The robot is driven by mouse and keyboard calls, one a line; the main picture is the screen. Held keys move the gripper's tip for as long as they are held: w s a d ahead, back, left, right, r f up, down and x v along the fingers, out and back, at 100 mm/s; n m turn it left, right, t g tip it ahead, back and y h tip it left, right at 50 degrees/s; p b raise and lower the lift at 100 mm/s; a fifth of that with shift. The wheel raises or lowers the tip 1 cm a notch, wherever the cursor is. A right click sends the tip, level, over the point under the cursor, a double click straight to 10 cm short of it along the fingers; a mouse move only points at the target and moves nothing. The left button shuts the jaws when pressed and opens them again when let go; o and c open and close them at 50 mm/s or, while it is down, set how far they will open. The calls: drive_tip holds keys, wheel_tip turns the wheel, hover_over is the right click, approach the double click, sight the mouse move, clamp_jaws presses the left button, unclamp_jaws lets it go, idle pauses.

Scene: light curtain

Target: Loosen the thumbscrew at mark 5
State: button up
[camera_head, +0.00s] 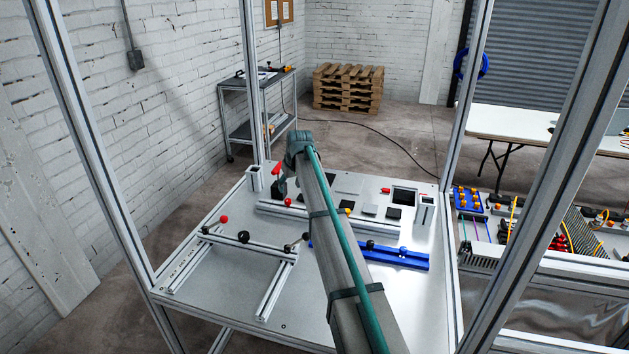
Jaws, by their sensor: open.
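My gripper (281,186) hangs at the far end of my arm, over the back left of the metal plate (215,283). Its fingers are small and partly hidden by the arm, with nothing seen in them. Candidate screws are a black knob (243,237) on the front rail, a red knob (224,219) on the left, another red knob (288,202) just below the gripper, and black knobs (403,250) on the blue rail (412,260). I cannot read any mark number, so I cannot tell which one is at mark 5.
Aluminium frame posts (98,165) surround the plate. Several black blocks (370,209) and a dark square opening (404,196) lie at the back right. My arm hides the plate's middle. A blue tray (468,200) and wired parts stand to the right. The plate's front left is mostly clear.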

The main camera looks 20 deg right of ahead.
sight(288, 200)
drive_tip(key=p+x, duration=0.1)
drive_tip(key=x, duration=0.2)
drive_tip(key=p+x, duration=0.1)
drive_tip(key=x, duration=0.3)
drive_tip(key=p+x, duration=0.1)
drive_tip(key=x, duration=0.2)
drive_tip(key=shift+w+d+f, duration=0.2)
drive_tip(key=shift+d+f, duration=0.05)
drive_tip(key=shift+f, duration=0.05)
clamp_jaws()
